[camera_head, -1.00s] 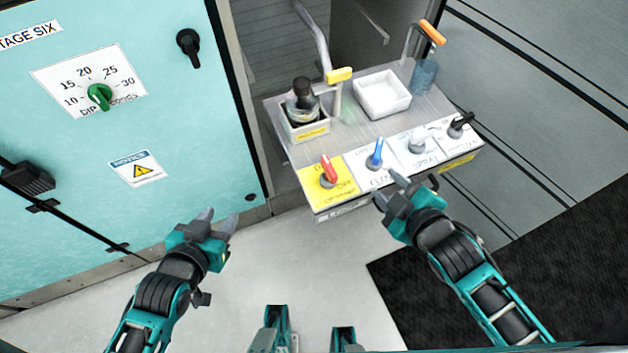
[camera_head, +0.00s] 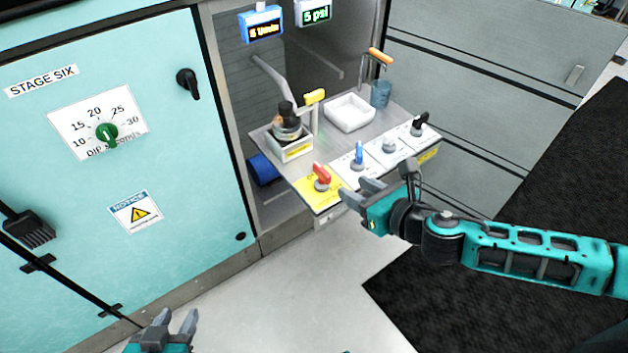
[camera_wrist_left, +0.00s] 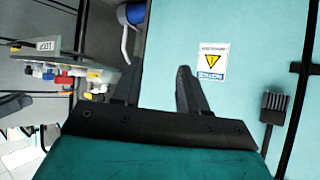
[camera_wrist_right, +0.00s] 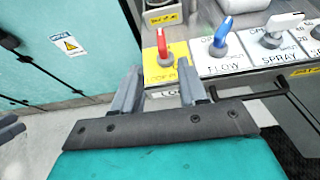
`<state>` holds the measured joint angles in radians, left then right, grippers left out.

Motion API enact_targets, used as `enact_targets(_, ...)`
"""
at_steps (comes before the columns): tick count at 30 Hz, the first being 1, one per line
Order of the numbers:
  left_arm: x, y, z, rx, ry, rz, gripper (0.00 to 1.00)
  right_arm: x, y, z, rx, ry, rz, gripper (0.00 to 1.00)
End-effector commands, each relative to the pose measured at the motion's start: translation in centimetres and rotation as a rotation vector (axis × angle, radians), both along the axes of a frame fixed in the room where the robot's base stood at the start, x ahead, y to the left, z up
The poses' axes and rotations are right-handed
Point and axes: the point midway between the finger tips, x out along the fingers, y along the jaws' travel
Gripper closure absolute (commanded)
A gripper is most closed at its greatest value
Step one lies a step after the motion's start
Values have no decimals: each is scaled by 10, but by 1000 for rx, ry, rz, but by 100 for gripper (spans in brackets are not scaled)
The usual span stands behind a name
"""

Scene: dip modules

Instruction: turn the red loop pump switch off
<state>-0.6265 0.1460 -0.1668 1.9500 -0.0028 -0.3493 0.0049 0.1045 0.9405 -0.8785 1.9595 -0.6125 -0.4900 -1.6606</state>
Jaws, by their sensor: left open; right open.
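The red switch (camera_head: 321,177) stands on a yellow label at the left end of the panel on the shelf's front edge. It also shows in the right wrist view (camera_wrist_right: 163,46), upright with its tip leaning slightly left. My right gripper (camera_head: 361,190) is open and empty, just in front of the panel and to the right of the red switch. In the right wrist view its fingers (camera_wrist_right: 160,82) point at the panel below the red switch, not touching it. My left gripper (camera_head: 175,322) is open and empty, low in front of the cabinet, far from the switch.
A blue switch (camera_head: 358,156), a white switch (camera_head: 389,144) and a black switch (camera_head: 419,124) stand right of the red one. A white tray (camera_head: 349,113) and a jar (camera_head: 287,125) sit behind. A rail (camera_wrist_right: 262,94) runs along the panel's front. Floor in front is clear.

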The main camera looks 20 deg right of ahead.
Motion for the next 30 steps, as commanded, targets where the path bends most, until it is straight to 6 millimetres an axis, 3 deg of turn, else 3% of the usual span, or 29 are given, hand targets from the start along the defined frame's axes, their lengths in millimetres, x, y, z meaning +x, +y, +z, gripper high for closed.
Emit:
enact_targets(7,5,-2,2,-4,-13,-3,57,19,5,-7,-25,-13,7,57)
enact_targets(21,7,-7,-4,-14,-11,-8,57,95,33,-42,-21,-11,7,57)
enact_targets(30,7,-9,-7,-18,-5,-10,57,112,39,-49,-21,-9,8,57)
